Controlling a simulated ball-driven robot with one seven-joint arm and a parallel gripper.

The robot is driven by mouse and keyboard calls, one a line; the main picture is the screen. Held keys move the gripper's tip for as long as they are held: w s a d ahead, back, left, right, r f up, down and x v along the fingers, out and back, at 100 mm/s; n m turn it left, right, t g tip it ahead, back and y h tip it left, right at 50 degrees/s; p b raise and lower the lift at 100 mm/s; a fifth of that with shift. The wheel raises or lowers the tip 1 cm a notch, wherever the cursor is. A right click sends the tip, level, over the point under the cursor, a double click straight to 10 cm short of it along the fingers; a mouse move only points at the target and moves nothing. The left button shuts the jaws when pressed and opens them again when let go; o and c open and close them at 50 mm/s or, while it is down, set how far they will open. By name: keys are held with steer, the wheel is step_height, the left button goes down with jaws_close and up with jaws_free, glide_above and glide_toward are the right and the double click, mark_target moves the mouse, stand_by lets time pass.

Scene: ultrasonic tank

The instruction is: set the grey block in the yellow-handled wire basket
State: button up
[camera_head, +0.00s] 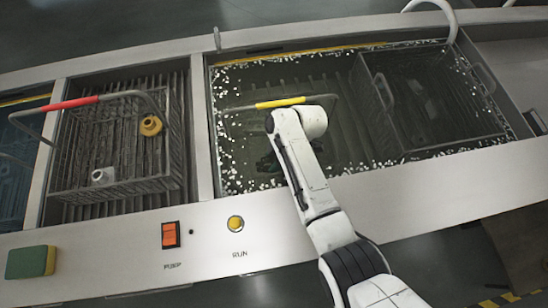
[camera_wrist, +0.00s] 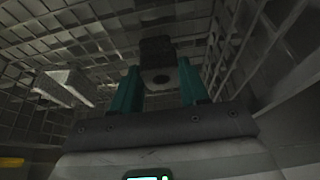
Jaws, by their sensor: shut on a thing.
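A dark grey block (camera_wrist: 156,48) with a round hole is between the teal fingers of my gripper (camera_wrist: 158,74) in the wrist view; the gripper is shut on it. Wire mesh walls surround the block and fingers there. In the head view my arm reaches down into the liquid-filled tank, over the basket with the yellow handle (camera_head: 280,103). Whether the block touches the basket floor cannot be told.
A red-handled basket (camera_head: 70,104) at left holds a yellow fitting (camera_head: 150,126) and a small pale piece (camera_head: 103,176). Another wire basket (camera_head: 372,100) stands at the tank's right. A pale bar-shaped thing (camera_wrist: 62,86) shows left in the wrist view. The front ledge carries a sponge (camera_head: 30,262) and an orange switch (camera_head: 170,235).

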steer(key=shift+f, duration=0.2)
steer(key=o, duration=1.2)
steer(key=shift+r, duration=0.1)
steer(key=shift+c, duration=0.2)
steer(key=shift+r, duration=0.2)
steer(key=v, duration=1.2)
